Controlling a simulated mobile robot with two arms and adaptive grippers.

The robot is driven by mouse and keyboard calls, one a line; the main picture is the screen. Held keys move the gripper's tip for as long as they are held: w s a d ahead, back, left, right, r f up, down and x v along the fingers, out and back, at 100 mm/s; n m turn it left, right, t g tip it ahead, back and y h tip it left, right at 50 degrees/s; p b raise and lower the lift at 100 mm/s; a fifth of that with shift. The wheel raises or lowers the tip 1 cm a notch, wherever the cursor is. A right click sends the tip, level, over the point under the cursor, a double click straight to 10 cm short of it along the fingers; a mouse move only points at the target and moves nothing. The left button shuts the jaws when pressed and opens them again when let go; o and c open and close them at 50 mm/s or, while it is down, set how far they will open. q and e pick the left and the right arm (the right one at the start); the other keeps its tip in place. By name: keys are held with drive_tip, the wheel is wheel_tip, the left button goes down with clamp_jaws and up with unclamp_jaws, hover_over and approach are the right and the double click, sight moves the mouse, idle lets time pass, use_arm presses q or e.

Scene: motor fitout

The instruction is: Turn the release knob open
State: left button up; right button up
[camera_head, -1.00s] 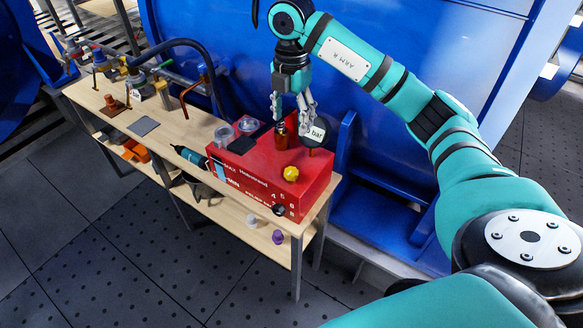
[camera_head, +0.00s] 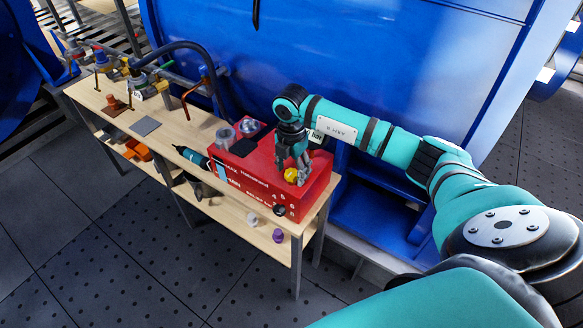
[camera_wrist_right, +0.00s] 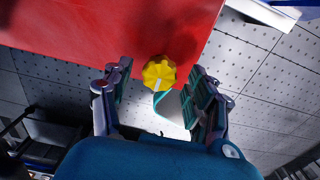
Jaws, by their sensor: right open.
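My right gripper (camera_head: 299,176) points down at the knob in the head view. In the right wrist view my right gripper (camera_wrist_right: 160,100) is open, with one finger on each side of the knob and a gap to both. My left gripper is not in view.
A wooden bench (camera_head: 170,130) carries the red box, a bottle-shaped tool (camera_head: 190,156), a dark pad (camera_head: 144,126) and pipe fittings. A lower shelf holds a white and a purple piece (camera_head: 278,236). A large blue tank stands behind.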

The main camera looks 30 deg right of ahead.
drive_tip(key=shift+f, duration=0.2)
drive_tip(key=shift+c, duration=0.3)
drive_tip(key=c, duration=1.1)
